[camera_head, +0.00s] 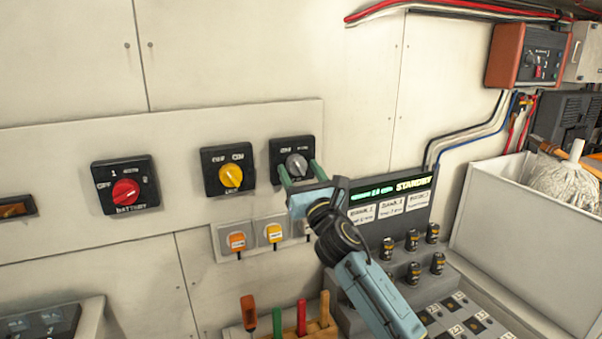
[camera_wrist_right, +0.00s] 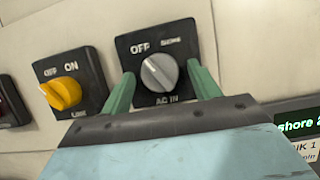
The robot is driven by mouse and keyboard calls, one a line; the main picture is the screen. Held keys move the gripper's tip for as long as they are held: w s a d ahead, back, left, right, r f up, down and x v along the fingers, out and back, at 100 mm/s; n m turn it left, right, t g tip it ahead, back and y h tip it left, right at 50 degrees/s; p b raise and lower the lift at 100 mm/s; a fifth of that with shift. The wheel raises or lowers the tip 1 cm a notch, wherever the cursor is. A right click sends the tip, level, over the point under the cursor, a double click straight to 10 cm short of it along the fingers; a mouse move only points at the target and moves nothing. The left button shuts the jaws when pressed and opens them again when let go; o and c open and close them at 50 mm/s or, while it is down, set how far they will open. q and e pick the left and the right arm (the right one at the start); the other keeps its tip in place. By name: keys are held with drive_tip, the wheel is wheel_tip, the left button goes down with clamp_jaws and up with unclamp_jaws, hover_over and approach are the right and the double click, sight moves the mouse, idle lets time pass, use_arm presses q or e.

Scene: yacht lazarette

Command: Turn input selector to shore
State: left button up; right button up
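The input selector is a grey round knob (camera_head: 296,165) on a black plate labelled OFF, a word that looks like SHORE, and AC IN. The knob also shows in the right wrist view (camera_wrist_right: 160,72); its ridge runs slantwise and I cannot tell its exact setting. My right gripper (camera_head: 300,171) is at the plate, with one green finger on each side of the knob. In the right wrist view the fingers (camera_wrist_right: 161,84) are apart, with gaps visible between them and the knob. My left gripper is not in view.
Left of the selector are a yellow switch (camera_head: 231,175) and a red battery switch (camera_head: 125,191). A display panel (camera_head: 393,198) reading STANDBY stands right, above several black-and-gold cylinders. Small orange-and-white switches (camera_head: 237,240) sit below. A white bin (camera_head: 500,216) with a mop stands far right.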

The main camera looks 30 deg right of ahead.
drive_tip(key=c, duration=0.9)
drive_tip(key=shift+o, duration=0.2)
drive_tip(key=shift+m+h, duration=0.4)
drive_tip(key=shift+m, duration=0.6)
drive_tip(key=m+h, duration=0.2)
drive_tip(key=m, duration=0.1)
drive_tip(key=shift+a+m+g+b, duration=0.15)
drive_tip(key=shift+m+g+b, duration=0.15)
drive_tip(key=shift+g+b, duration=0.1)
drive_tip(key=m+g+h, duration=0.1)
drive_tip(key=m+h, duration=0.1)
drive_tip(key=m, duration=0.3)
drive_tip(key=shift+a+r+p, duration=0.1)
drive_tip(key=shift+a+p, duration=0.05)
drive_tip(key=shift+p, duration=0.15)
drive_tip(key=shift+a+r+m+g+h+p, duration=0.1)
drive_tip(key=shift+m+g+h+p, duration=0.4)
drive_tip(key=shift+m, duration=0.9)
drive_tip(key=shift+m+g+h+p, duration=0.45)
drive_tip(key=shift+m+g, duration=0.15)
drive_tip(key=shift+m, duration=0.8)
